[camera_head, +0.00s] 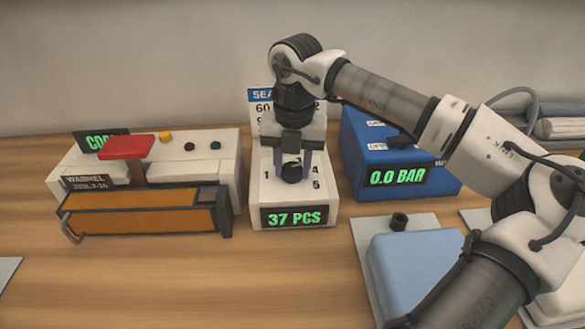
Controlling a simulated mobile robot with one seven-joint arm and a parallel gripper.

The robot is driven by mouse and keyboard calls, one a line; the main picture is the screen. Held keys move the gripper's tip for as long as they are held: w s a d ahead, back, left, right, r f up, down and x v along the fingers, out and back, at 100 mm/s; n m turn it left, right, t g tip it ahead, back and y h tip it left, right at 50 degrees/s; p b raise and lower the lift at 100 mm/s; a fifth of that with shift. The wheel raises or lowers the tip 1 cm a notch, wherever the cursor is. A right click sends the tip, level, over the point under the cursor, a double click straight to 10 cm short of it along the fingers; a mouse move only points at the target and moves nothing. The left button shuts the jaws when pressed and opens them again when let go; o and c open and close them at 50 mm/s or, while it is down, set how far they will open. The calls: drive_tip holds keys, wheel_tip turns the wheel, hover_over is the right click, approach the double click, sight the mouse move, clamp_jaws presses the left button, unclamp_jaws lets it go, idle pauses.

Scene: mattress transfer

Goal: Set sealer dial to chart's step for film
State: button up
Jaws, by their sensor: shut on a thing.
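A white box with a black dial (292,172) stands at the middle of the bench. Its face shows the numbers 1, 4 and 5 around the dial, and its green display (293,218) reads 37 PCS. My gripper (293,165) points down from above and is shut on the dial. The dial's pointer is hidden, so I cannot tell its setting. Behind the box, a chart (261,97) with a blue header starting "SEA" is mostly covered by my arm; "60" shows on it. At the left, a white sealer (225,165) has a red lever and a display partly reading "COO".
An orange film box (140,220) labelled WABREL lies before the sealer. A blue unit (440,178) reading 0.0 BAR stands right of the dial box. A pale blue block (410,265) lies at front right, partly behind my arm. The front middle of the bench is clear.

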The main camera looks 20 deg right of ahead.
sight(294, 167)
drive_tip(key=shift+n, duration=0.4)
drive_tip(key=o, duration=1)
drive_tip(key=shift+r, duration=0.15)
wheel_tip(294, 167, up, 14)
drive_tip(key=shift+d+f+b, duration=0.15)
drive_tip(key=shift+f+b, duration=0.05)
drive_tip(key=shift+b, duration=0.15)
